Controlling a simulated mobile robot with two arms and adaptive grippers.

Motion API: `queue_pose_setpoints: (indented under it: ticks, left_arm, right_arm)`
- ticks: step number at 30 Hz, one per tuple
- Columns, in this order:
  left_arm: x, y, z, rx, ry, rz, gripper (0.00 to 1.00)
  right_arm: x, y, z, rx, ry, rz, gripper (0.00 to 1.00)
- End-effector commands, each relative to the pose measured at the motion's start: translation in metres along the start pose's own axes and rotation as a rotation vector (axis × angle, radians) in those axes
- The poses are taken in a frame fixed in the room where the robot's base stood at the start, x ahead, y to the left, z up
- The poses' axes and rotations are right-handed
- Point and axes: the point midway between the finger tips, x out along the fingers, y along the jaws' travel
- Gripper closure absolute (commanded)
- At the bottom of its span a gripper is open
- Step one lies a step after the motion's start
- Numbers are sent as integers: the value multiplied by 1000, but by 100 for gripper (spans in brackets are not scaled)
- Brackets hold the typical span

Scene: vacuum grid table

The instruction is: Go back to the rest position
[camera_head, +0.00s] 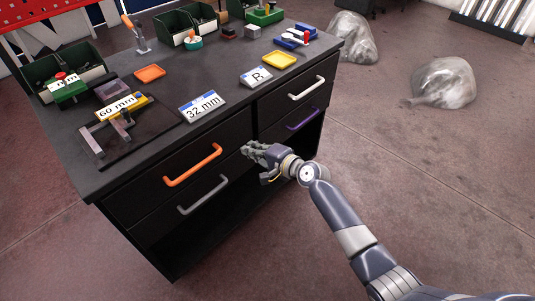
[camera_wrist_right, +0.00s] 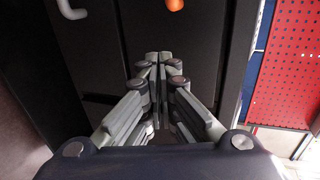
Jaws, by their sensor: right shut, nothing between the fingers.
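My right gripper (camera_head: 256,151) is in front of the black drawer cabinet (camera_head: 110,205), at the height of the drawers and near the middle of its front. In the right wrist view my right gripper (camera_wrist_right: 158,60) is shut, its fingertips together with nothing between them, pointing at the dark drawer fronts. I cannot tell whether the fingertips touch the cabinet. My left gripper is in neither view.
The cabinet has an orange handle (camera_head: 192,166), a grey handle (camera_head: 203,196), a white handle (camera_head: 306,88) and a purple handle (camera_head: 303,119). Bins, trays and signs stand on its top. Two plastic bags (camera_head: 444,82) (camera_head: 352,38) lie on the floor.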

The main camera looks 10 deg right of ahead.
Motion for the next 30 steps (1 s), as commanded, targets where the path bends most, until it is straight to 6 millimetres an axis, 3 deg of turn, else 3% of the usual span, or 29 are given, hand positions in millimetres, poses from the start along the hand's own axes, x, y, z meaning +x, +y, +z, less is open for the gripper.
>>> queue_pose_setpoints:
  ticks: [4,9,21,23,26,30]
  left_arm:
    - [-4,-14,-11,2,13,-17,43]
    - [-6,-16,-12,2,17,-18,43]
    - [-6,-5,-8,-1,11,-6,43]
    - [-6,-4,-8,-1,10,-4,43]
    - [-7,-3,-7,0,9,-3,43]
    - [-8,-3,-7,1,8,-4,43]
  right_arm:
    - [-26,1,-1,-2,2,3,100]
    - [-48,1,-1,-1,2,1,100]
    - [-60,8,-1,-5,6,14,100]
    - [-60,23,-3,-17,17,39,100]
    - [-62,71,-7,-65,48,120,100]
    - [-77,173,-7,-184,84,299,100]
